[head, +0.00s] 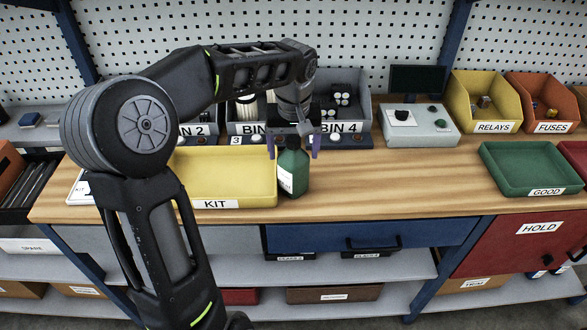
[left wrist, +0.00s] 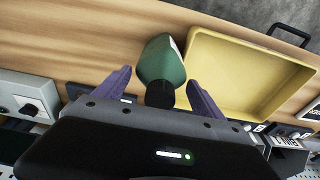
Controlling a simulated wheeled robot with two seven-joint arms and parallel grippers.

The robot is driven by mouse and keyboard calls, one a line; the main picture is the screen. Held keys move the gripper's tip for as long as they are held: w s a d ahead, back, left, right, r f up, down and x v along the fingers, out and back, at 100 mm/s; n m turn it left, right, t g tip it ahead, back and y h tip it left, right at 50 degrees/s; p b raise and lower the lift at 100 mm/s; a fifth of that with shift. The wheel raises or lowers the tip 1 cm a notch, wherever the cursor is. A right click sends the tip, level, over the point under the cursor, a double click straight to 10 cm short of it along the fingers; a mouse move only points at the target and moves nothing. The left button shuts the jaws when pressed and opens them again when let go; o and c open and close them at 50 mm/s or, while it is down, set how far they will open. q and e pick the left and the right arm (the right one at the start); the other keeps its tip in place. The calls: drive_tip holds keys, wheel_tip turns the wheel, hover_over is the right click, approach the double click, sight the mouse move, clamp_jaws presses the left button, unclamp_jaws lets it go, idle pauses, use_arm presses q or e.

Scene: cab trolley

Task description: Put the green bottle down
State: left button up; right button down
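The green bottle (head: 291,170) stands upright on the wooden bench, just right of the yellow KIT tray (head: 222,190). It has a white label, and its dark cap is hidden behind my gripper in the head view. My left gripper (head: 293,152) is above it, pointing down, with purple fingers on either side of the bottle's top. In the left wrist view the bottle (left wrist: 162,62) lies between the spread fingers, with a gap on both sides. My left gripper (left wrist: 158,77) is open. My right gripper is not in view.
Behind the bottle are a row of bins (head: 345,127) and a grey box with knobs (head: 418,125). A green GOOD tray (head: 530,168) is at the right, by the RELAYS bin (head: 485,101) and FUSES bin (head: 543,102). The bench (head: 400,180) right of the bottle is clear.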

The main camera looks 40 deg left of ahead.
use_arm(q)
clamp_jaws()
idle(0.7)
